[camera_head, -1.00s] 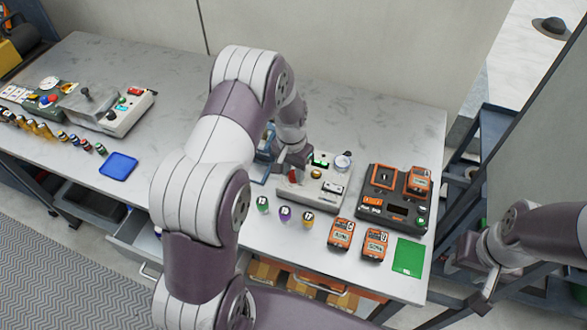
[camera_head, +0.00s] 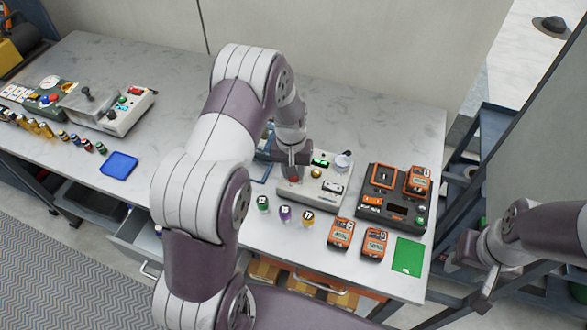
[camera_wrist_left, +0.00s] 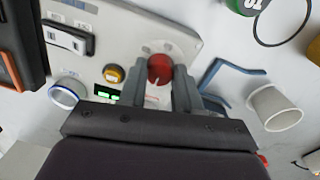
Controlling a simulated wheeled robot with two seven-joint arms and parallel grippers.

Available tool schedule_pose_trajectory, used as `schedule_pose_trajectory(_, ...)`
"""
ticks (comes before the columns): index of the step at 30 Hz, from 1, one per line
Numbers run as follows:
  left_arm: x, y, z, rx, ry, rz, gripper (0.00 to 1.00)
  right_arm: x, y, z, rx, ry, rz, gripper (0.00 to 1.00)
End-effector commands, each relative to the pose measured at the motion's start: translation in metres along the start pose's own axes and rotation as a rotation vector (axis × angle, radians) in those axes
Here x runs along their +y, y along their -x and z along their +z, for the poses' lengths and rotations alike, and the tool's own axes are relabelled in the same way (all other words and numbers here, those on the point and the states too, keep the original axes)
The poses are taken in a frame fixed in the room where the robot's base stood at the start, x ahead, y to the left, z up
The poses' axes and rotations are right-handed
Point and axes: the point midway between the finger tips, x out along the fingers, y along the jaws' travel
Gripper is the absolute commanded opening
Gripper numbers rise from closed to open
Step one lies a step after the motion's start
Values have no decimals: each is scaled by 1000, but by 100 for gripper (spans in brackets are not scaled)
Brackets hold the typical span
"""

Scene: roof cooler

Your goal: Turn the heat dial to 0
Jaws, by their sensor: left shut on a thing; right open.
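The heat dial is a round red knob (camera_wrist_left: 160,68) with a white pointer line, on a light grey control box (camera_wrist_left: 195,47). The box also shows in the head view (camera_head: 322,205). My left gripper (camera_wrist_left: 161,77) is shut on the dial, one finger at each side. The pointer line points down and slightly left in the left wrist view. I cannot read the scale around it, which the fingers partly hide. A lit green display (camera_wrist_left: 107,94) and a yellow button (camera_wrist_left: 113,73) are beside the dial. My right gripper (camera_head: 487,287) is open and empty, right of the table.
A blue bracket (camera_wrist_left: 222,80) and a white cup (camera_wrist_left: 275,107) are close to my left gripper. An orange-black charger (camera_head: 385,210) stands right of the box, with batteries (camera_head: 340,233) in front. Several small coloured cans stand before the box.

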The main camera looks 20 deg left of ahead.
Motion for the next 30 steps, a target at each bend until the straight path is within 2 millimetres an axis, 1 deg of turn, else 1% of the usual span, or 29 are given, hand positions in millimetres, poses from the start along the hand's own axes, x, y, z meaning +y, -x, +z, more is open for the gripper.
schedule_pose_trajectory(6, 0, 1, -2, 5, -1, 0, 2, 0, 0, 0, 0, 0, 0, 43)
schedule_pose_trajectory(7, 0, 1, -2, 5, -1, 0, 39, 0, 0, 0, 0, 0, 0, 43)
schedule_pose_trajectory(9, 0, 1, -1, 4, -1, 0, 58, 0, 0, 0, 0, 0, 0, 43)
schedule_pose_trajectory(17, 0, 1, -1, 2, -2, 0, 58, 0, 0, 0, 0, 0, 0, 43)
schedule_pose_trajectory(20, 0, 8, -2, 4, -2, 1, 58, 0, -2, 0, 0, 0, 0, 43)
schedule_pose_trajectory(23, 0, 28, -2, 8, -2, 1, 58, 0, -8, 1, 0, 0, 0, 43)
schedule_pose_trajectory(27, 0, 68, -2, 9, -3, 1, 58, 0, -15, 2, 0, 0, 0, 43)
schedule_pose_trajectory(30, 0, 93, -2, 7, -2, 1, 58, 0, -19, 2, 0, 0, 0, 43)
